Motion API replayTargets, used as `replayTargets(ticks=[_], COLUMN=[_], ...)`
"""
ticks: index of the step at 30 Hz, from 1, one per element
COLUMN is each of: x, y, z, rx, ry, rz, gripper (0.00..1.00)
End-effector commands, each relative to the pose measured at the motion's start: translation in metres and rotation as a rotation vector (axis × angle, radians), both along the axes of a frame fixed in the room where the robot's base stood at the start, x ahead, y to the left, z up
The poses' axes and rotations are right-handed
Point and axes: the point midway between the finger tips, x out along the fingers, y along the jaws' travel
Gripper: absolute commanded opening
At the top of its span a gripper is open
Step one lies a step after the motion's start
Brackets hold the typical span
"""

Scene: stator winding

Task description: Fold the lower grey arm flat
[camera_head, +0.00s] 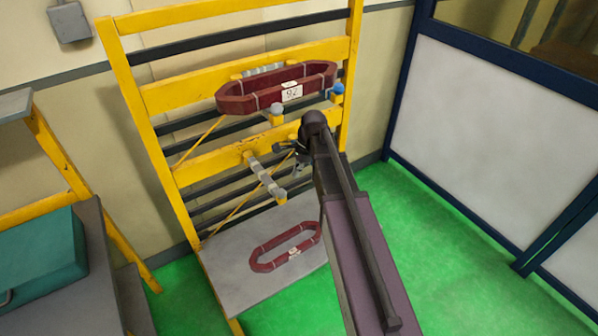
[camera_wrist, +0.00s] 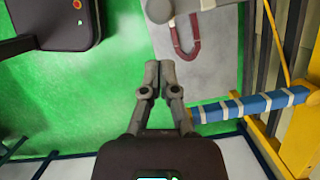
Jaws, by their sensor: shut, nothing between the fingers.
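The lower grey arm (camera_head: 268,178), ringed with pale bands, juts out from the yellow rack and ends in a rounded grey tip. Its tip end also shows at the top of the wrist view (camera_wrist: 190,5). My gripper (camera_head: 281,148) is beside it, up and to its right in the head view. In the wrist view my gripper (camera_wrist: 158,74) has its fingertips together, empty, apart from the grey arm. A blue arm with white bands (camera_wrist: 240,106) juts out to the right of my fingers; my own arm appears to hide it in the head view.
Above, the yellow rack (camera_head: 172,96) holds a dark red coil (camera_head: 262,92) labelled 92 on upper arms with grey (camera_head: 277,110) and blue (camera_head: 338,89) tips. Another red coil (camera_head: 285,248) lies on the grey board (camera_head: 232,272) below. Green floor (camera_head: 430,220) is open at right.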

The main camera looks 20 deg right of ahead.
Motion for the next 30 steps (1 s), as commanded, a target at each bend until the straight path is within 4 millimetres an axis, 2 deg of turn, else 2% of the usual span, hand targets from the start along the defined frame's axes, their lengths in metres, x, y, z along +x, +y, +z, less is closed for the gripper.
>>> replayTargets(ticks=[1, 18, 30], x=[0.000, -0.002, -0.002], y=[0.001, 0.014, 0.018], z=[-0.008, -0.050, -0.061], rx=[0.000, 0.000, 0.000], ry=[0.000, -0.001, -0.001], rz=[0.000, 0.001, -0.001], gripper=[0.00, 0.00, 0.00])
